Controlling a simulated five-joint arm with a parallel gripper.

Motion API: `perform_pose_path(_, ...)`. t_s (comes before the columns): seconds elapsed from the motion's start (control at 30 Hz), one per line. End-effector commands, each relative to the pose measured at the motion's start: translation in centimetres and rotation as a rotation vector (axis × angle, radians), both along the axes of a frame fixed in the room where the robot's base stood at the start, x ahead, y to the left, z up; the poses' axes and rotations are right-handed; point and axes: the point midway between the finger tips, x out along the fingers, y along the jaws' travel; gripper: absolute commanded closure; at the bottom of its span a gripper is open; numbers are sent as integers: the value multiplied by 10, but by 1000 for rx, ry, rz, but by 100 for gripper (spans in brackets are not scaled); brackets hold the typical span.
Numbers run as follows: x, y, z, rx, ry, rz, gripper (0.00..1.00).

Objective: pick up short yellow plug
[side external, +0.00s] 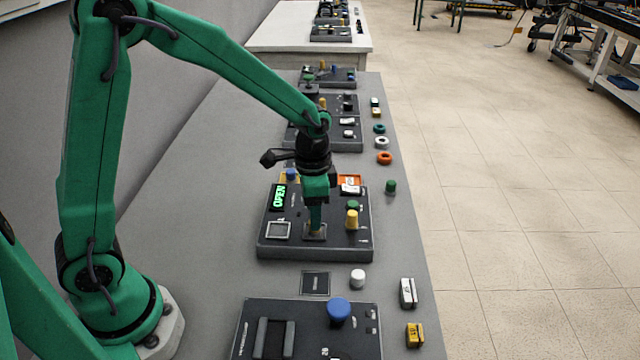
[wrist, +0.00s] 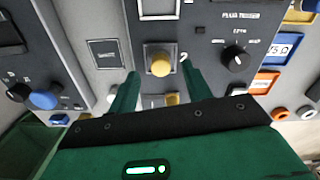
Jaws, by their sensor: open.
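In the wrist view, a round yellow plug (wrist: 158,61) stands on a square grey plate in a dark panel. My gripper (wrist: 161,75) is open, with one green finger on each side of the plug's near edge. I cannot tell whether either finger touches it. In the side view my gripper (side external: 315,227) points straight down over a square plate on the dark panel (side external: 285,250), and the fingers hide any plug there. Another yellow plug (side external: 352,219) stands upright to the right of my gripper. A second yellow piece (wrist: 172,99) is partly hidden by my gripper in the wrist view.
A green knob (side external: 353,205) stands just behind the right yellow plug. A lit OPEN display (side external: 279,197) is on the panel's left. An orange tray (side external: 349,182) is behind. A white cap (side external: 358,279) and a blue knob (side external: 338,309) are nearer the camera.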

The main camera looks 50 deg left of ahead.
Motion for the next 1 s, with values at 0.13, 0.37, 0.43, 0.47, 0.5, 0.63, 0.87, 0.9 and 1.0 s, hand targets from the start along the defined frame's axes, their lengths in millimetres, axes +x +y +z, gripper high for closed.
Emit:
perform_pose_path(0.13,0,0,-18,0,2,0,51)
perform_pose_path(0.37,1,0,-26,-1,-1,0,51)
perform_pose_path(0.43,1,0,-26,0,-1,0,51)
perform_pose_path(0.47,1,0,-26,0,-1,0,51)
perform_pose_path(0.5,1,0,-26,0,-1,0,51)
perform_pose_path(0.63,1,0,-26,0,-1,0,51)
perform_pose_path(0.87,1,0,-26,0,-1,0,67)
perform_pose_path(0.9,1,0,-26,0,-1,0,74)
perform_pose_path(1.0,1,0,-26,0,-1,0,94)
